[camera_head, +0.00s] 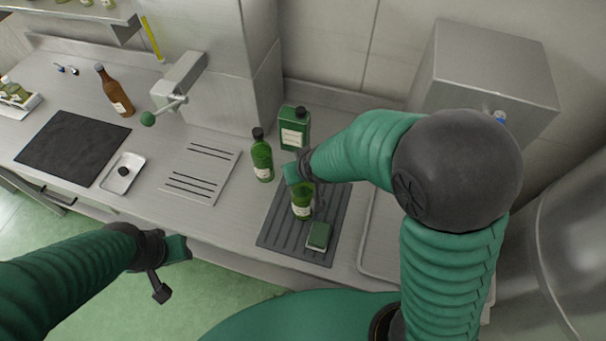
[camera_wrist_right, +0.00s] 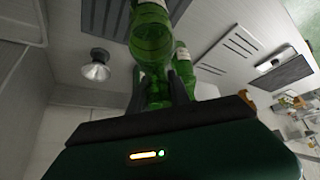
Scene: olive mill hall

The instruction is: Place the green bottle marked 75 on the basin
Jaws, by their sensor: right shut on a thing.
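My right gripper (camera_head: 298,181) is shut on a green bottle (camera_head: 302,208) with a pale label, over the dark ribbed mat. In the right wrist view the bottle (camera_wrist_right: 152,42) sits between the two dark fingers (camera_wrist_right: 160,88). I cannot tell whether its base touches the mat, and its number is not readable. Another green bottle (camera_head: 262,158) stands upright to the left. The steel basin (camera_head: 371,245) is to the right, partly hidden by my right arm. My left gripper (camera_head: 180,248) is low at the counter's front edge, away from the bottles; its fingers are not clear.
The ribbed mat (camera_head: 277,239) also bears a green sponge (camera_head: 319,236). A square green canister (camera_head: 295,128) stands behind. At left are a slotted plate (camera_head: 207,160), a small tray (camera_head: 117,182), a black board (camera_head: 70,150) and a brown bottle (camera_head: 116,96).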

